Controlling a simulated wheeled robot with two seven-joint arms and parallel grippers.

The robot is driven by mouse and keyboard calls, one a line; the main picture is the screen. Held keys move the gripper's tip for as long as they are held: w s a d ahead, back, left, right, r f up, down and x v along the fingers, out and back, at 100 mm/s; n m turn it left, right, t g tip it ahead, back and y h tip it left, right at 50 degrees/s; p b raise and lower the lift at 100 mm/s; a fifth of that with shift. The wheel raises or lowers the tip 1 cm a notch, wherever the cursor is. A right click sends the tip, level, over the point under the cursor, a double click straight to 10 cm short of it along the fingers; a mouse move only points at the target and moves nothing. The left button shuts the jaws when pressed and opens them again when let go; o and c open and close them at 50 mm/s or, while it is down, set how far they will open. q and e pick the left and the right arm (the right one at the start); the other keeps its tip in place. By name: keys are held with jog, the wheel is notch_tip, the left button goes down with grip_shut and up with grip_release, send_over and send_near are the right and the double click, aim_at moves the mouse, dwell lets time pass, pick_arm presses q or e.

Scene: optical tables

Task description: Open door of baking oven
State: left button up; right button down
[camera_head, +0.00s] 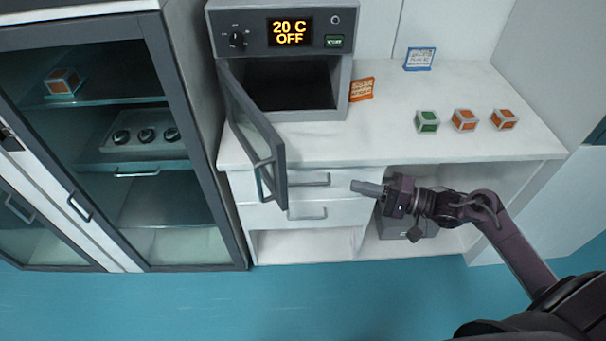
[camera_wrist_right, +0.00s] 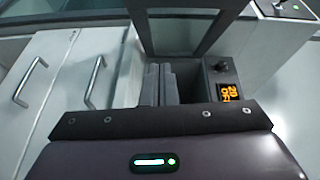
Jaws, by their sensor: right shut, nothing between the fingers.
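The baking oven (camera_head: 290,40) stands at the back left of the white counter, its display reading "20 C OFF". Its glass door (camera_head: 253,130) is swung wide open on its left-side hinge and reaches out past the counter's front edge. The dark oven chamber (camera_head: 291,84) is exposed. The door handle (camera_head: 265,172) is on the door's free edge. My right gripper (camera_head: 358,186) is shut and empty, in front of the drawers and to the right of the door, apart from it. The right wrist view shows its closed fingers (camera_wrist_right: 159,84) and the oven display (camera_wrist_right: 228,92). My left gripper is not seen.
A green cube (camera_head: 427,122) and two orange cubes (camera_head: 464,120) sit on the counter's right. An orange sign (camera_head: 361,89) and a blue sign (camera_head: 419,59) stand behind. Drawers with bar handles (camera_head: 307,213) are below. A glass cabinet (camera_head: 130,130) stands at left.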

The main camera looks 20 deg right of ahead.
jog(key=w+a+r+p, duration=0.1)
jog(key=w+a+p, duration=0.1)
jog(key=a, duration=0.4)
jog(key=w+a+r+g+y+p, duration=0.1)
jog(key=w+a+r, duration=0.1)
jog(key=a, duration=0.5)
jog(key=shift+r+p, duration=0.15)
jog(key=shift+p, duration=0.25)
jog(key=shift+a, duration=0.15)
